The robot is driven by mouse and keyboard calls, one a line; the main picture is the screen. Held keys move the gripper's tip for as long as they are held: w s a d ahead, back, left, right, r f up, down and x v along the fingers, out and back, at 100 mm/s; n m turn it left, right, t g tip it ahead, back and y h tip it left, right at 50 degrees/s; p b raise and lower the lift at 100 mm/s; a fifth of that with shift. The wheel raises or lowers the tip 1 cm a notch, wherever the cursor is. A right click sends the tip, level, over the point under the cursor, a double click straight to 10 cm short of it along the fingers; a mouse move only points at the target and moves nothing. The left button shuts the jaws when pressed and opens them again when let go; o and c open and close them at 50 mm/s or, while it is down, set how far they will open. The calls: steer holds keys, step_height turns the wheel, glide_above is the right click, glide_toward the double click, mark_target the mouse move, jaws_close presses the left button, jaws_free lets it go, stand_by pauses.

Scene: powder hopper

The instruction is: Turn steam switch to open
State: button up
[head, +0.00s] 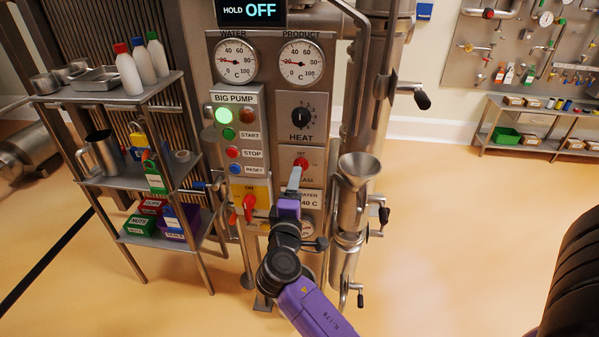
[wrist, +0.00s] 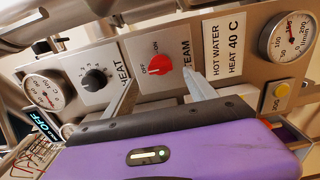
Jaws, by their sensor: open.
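The steam switch is a red knob (head: 301,163) on a grey plate on the machine's front panel. In the wrist view the red knob (wrist: 160,66) sits beside OFF and ON marks, with part of the word STEAM visible. Which mark it points to is hard to tell. My gripper (head: 295,178) is in front of the steam plate, partly covering its label. In the wrist view my gripper (wrist: 162,82) is open, with one finger on each side of the knob. No clear contact with the knob shows.
The black HEAT knob (head: 302,117) is just above the steam plate. A red switch on a yellow plate (head: 249,204) is at lower left. A steel funnel (head: 358,172) stands close on the right. A shelf rack (head: 130,102) stands left.

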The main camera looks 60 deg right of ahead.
steer(key=p+x, duration=0.1)
steer(key=x, duration=0.5)
steer(key=shift+d, duration=0.35)
steer(key=shift+w, duration=0.1)
steer(key=c, duration=1.4)
steer(key=shift+f, duration=0.1)
steer(key=shift+b, duration=0.4)
steer(key=m+b, duration=0.9)
steer(key=b, duration=0.2)
steer(key=m+b, duration=0.9)
steer(key=b, duration=0.1)
steer(key=shift+a+f+b, duration=0.1)
steer(key=shift+f+b, duration=0.05)
steer(key=shift+b, duration=0.2)
steer(key=shift+o, duration=0.2)
steer(key=shift+m+b, duration=0.45)
steer(key=shift+m, duration=0.15)
